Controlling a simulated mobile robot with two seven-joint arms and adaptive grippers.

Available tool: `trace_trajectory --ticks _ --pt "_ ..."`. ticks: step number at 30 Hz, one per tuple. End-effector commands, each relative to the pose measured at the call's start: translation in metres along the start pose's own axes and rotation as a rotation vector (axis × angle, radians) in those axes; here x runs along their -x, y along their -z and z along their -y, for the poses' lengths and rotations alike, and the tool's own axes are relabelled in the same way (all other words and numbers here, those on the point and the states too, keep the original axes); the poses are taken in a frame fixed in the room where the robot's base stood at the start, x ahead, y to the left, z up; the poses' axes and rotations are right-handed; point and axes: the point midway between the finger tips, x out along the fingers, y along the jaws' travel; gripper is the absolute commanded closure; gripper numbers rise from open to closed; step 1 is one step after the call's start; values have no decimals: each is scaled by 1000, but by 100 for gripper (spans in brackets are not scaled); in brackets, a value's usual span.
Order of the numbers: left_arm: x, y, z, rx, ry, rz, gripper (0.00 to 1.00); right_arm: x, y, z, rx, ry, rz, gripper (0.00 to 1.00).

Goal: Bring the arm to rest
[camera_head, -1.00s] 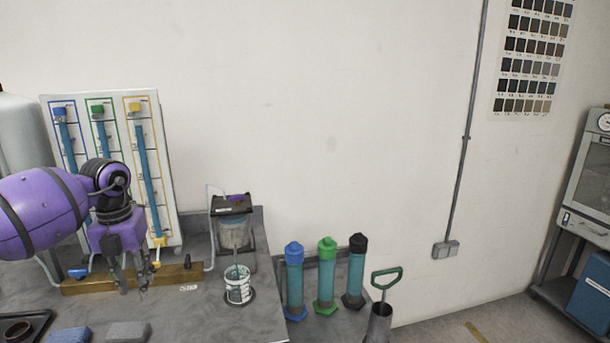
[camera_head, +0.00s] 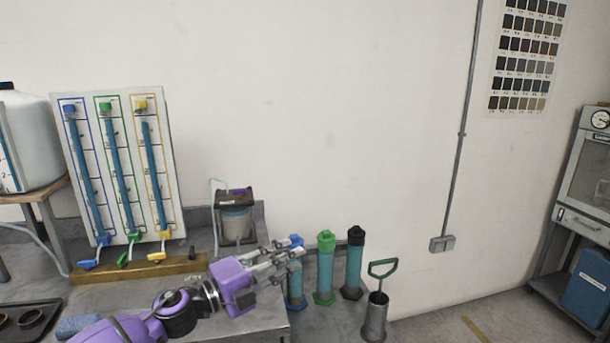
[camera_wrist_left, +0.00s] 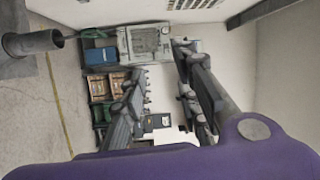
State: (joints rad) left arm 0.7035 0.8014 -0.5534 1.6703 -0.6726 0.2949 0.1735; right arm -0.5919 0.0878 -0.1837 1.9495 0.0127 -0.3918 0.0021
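My left gripper (camera_head: 291,257) reaches in from the lower left in the head view, over the bench, with its fingers pointing right. It overlaps the blue-capped cylinder in the picture; I cannot tell if they touch. In the left wrist view its two fingers (camera_wrist_left: 158,95) are spread apart with nothing between them. The blue lever (camera_head: 88,263), green lever (camera_head: 122,261) and yellow lever (camera_head: 157,256) sit below the tube panel, clear of the gripper. My right gripper is not in view.
A green-capped cylinder (camera_head: 325,270) and a black-capped one (camera_head: 354,265) stand to the right. Beyond them is a metal container (camera_head: 375,317) with a green handle. A small device (camera_head: 236,218) stands behind my left arm. The wall area above is clear.

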Motion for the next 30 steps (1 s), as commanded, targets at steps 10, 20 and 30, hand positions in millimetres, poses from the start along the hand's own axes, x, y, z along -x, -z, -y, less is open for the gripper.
trace_trajectory --ticks 10,20,30 --pt "132 -3 -192 848 134 646 71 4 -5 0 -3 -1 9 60" --pt "295 103 -350 1427 143 1108 71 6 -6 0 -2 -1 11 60" --pt "393 193 -410 1582 146 1348 71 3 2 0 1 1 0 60"
